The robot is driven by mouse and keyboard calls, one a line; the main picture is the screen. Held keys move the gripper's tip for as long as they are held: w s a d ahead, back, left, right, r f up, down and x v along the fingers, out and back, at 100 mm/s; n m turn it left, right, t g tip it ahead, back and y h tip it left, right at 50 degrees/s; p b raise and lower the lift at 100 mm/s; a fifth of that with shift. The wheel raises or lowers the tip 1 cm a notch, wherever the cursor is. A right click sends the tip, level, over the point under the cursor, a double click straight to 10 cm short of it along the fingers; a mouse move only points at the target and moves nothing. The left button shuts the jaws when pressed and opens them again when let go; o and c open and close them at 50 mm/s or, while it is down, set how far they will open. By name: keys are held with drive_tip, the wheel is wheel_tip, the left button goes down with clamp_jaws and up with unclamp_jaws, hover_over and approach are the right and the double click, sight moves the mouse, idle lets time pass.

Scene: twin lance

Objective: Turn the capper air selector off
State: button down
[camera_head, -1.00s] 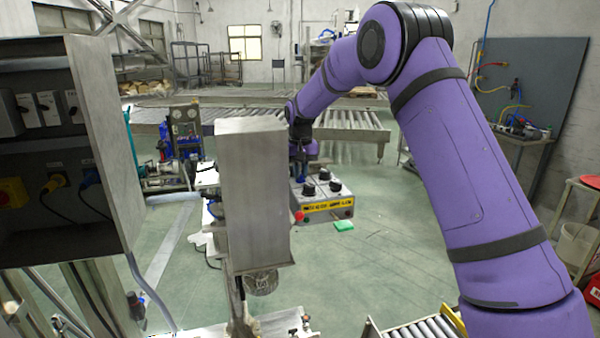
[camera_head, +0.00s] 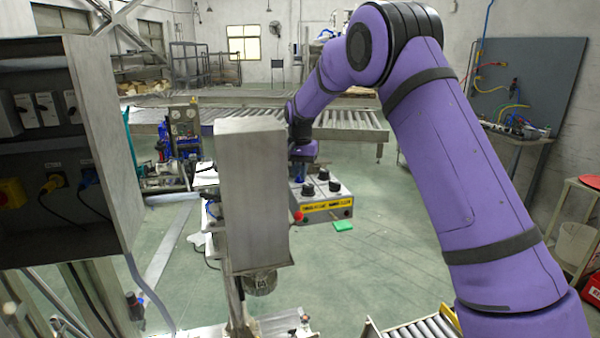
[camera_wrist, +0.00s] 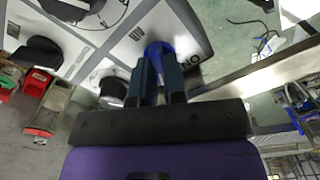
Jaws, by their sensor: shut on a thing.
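The control box (camera_head: 326,208) with a yellow label strip and several black knobs on top stands at the middle of the head view. In the wrist view its pale panel (camera_wrist: 105,45) fills the upper left. A blue knob (camera_wrist: 156,49) on that panel sits between the fingertips of my gripper (camera_wrist: 159,66), which is shut on it. Lettering that seems to read "ON", turned over, shows just right of the knob. I cannot read a name for the knob. In the head view the knob is hidden and my gripper (camera_head: 301,170) shows only partly, behind the metal housing.
A tall metal housing (camera_head: 252,195) stands close in front, left of the control box. A red button (camera_head: 299,217) is at the box's left edge. An open electrical cabinet (camera_head: 112,140) is at the left. A roller conveyor (camera_head: 350,127) runs behind.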

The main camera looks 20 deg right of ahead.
drive_tip(key=c, duration=1.2)
unclamp_jaws()
drive_tip(key=shift+r, duration=0.1)
drive_tip(key=shift+r, duration=5.3)
